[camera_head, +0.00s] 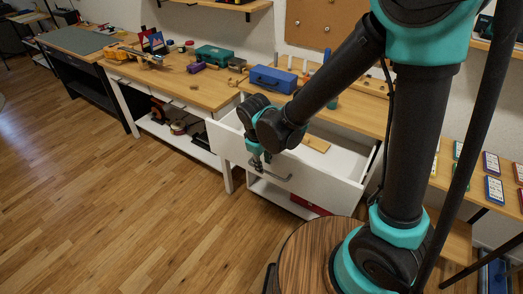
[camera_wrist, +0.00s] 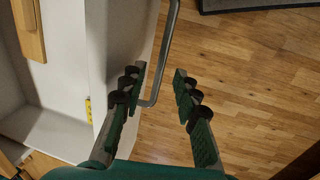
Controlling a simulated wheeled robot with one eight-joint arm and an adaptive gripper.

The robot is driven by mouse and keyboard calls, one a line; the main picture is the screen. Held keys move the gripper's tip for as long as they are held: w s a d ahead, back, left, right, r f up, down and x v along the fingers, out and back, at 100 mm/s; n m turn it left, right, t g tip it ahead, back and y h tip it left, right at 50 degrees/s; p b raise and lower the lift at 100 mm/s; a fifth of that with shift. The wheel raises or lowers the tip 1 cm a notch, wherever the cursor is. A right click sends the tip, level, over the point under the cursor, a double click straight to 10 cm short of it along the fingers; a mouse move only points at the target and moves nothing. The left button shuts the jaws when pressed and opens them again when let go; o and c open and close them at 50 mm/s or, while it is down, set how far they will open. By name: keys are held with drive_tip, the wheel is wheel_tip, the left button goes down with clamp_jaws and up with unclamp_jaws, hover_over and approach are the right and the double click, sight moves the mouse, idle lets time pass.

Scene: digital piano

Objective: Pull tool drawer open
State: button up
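The white tool drawer (camera_head: 318,178) stands pulled out from under the wooden workbench, its inside in view. In the wrist view its front panel (camera_wrist: 110,45) runs down left of my fingers. The grey bar handle (camera_head: 275,176) is on the drawer's front; in the wrist view the handle (camera_wrist: 163,55) passes between my fingertips. My gripper (camera_wrist: 159,74) is open, with the left finger on the drawer side of the bar and the right finger on the outer side, apart from it. In the head view my gripper (camera_head: 256,160) is at the handle's left end, partly hidden by my arm.
A wooden piece (camera_head: 316,143) lies inside the drawer. A blue toolbox (camera_head: 273,79) stands on the bench above. A red box (camera_head: 308,204) is on the lower shelf. A round wooden stool-like top (camera_head: 305,255) is in front at right. Open wood floor (camera_head: 120,210) lies left.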

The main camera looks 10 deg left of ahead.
wheel_tip(320, 180, up, 9)
drive_tip(key=s, duration=0.1)
drive_tip(key=shift+s+a+r, duration=0.15)
drive_tip(key=shift+s+a, duration=0.15)
drive_tip(key=shift+s, duration=0.05)
idle(0.3)
drive_tip(key=w+d+m+t+y, duration=0.1)
drive_tip(key=w+d+m, duration=0.35)
drive_tip(key=d, duration=0.35)
drive_tip(key=w+d+m+t+y, duration=0.1)
drive_tip(key=w+d+m, duration=0.2)
drive_tip(key=w+d, duration=0.4)
drive_tip(key=w+d+r+m+t+h, duration=0.2)
drive_tip(key=d+m, duration=0.5)
drive_tip(key=d, duration=1.2)
drive_tip(key=shift+n+g+y, duration=0.25)
drive_tip(key=shift+g+y, duration=0.15)
drive_tip(key=shift+g, duration=0.5)
drive_tip(key=s+f, duration=0.2)
drive_tip(key=s, duration=0.2)
drive_tip(key=s+f, duration=0.3)
drive_tip(key=s, duration=0.2)
drive_tip(key=s+f, duration=0.2)
drive_tip(key=s, duration=0.2)
drive_tip(key=shift+s+a+f, duration=0.15)
drive_tip(key=shift+a+f, duration=0.05)
drive_tip(key=shift+f, duration=0.15)
